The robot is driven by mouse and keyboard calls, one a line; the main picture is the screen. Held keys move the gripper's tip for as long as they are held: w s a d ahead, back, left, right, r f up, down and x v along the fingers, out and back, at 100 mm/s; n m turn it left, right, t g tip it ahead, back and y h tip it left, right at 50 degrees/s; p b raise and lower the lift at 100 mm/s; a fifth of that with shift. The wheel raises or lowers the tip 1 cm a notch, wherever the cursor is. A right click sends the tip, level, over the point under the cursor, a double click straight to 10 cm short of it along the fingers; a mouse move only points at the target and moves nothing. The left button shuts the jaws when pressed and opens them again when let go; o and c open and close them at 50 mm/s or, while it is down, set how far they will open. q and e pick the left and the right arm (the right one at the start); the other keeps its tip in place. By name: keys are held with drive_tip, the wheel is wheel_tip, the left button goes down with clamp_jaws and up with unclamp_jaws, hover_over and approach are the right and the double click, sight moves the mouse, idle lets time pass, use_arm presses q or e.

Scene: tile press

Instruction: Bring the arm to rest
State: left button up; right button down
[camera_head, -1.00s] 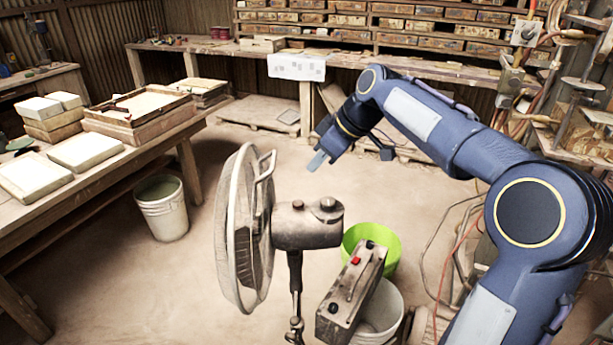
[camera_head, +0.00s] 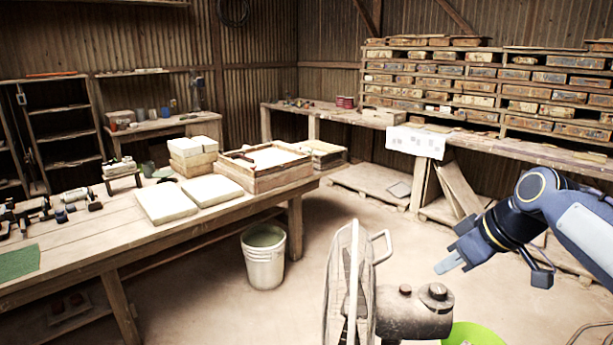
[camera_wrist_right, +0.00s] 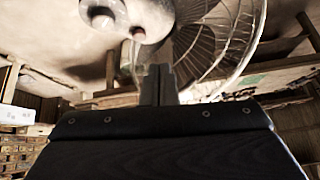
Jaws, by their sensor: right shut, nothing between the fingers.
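My right arm comes in from the right in the head view, with its blue forearm raised above the floor. My right gripper (camera_head: 449,264) is shut and empty, pointing left and down in the open air to the right of the fan. In the right wrist view its shut fingers (camera_wrist_right: 159,84) show in front of the fan. A standing fan (camera_head: 350,285) with a wire cage is at the bottom middle of the head view; its cage also shows in the right wrist view (camera_wrist_right: 222,40). My left gripper is not in view.
A wooden workbench (camera_head: 90,252) at left holds pale slabs (camera_head: 165,201) and a wooden frame box (camera_head: 262,166). A white bucket (camera_head: 264,256) stands beside it. A green tub (camera_head: 473,335) is partly hidden behind the fan. Shelves (camera_head: 490,85) line the back. Floor between is clear.

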drive_tip(key=s+a+f+m, duration=0.3)
drive_tip(key=s+f, duration=0.4)
drive_tip(key=s, duration=0.5)
drive_tip(key=s+a+f+m, duration=0.4)
drive_tip(key=s+f, duration=0.4)
drive_tip(key=s, duration=0.4)
drive_tip(key=shift+a+m, duration=0.25)
drive_tip(key=shift+m, duration=0.25)
drive_tip(key=shift+f, duration=0.1)
